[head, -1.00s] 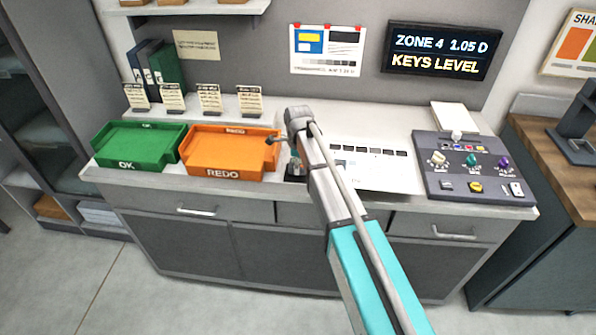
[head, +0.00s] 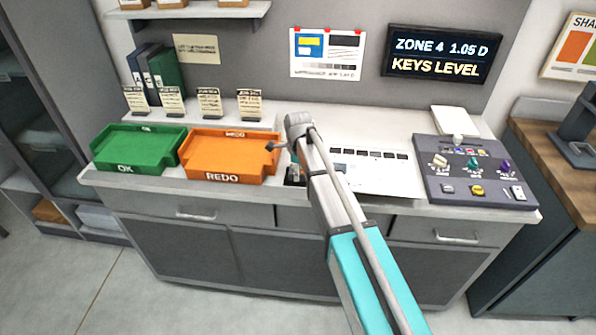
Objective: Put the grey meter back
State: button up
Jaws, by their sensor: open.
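I cannot make out the grey meter for certain. A small dark item (head: 292,180), perhaps a stand or holder, shows on the counter just left of my arm, partly covered by it. My gripper (head: 295,160) points down over that spot, mostly hidden behind my forearm and wrist. It is open, and I see nothing held in it. A white printed sheet (head: 385,178) with a row of dark patches lies right of my arm.
The orange REDO tray (head: 222,177) and green OK tray (head: 125,168) are on the left. A control console (head: 440,180) with knobs stands on the right. Small cards (head: 210,103) stand behind the trays. The counter (head: 375,125) is clear behind the sheet.

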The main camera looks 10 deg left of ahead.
jog(key=shift+r, duration=0.2)
notch_tip(320, 180, up, 12)
jog(key=p, duration=1.2)
dwell(0.3)
jog(key=shift+d, duration=0.1)
dwell(0.7)
jog(key=s+d+n, duration=0.9)
jog(key=s+d, duration=0.1)
jog(key=d, duration=0.3)
jog(key=s+d+n, duration=0.9)
jog(key=s+d, duration=0.1)
jog(key=d, duration=0.3)
jog(key=shift+s, duration=0.3)
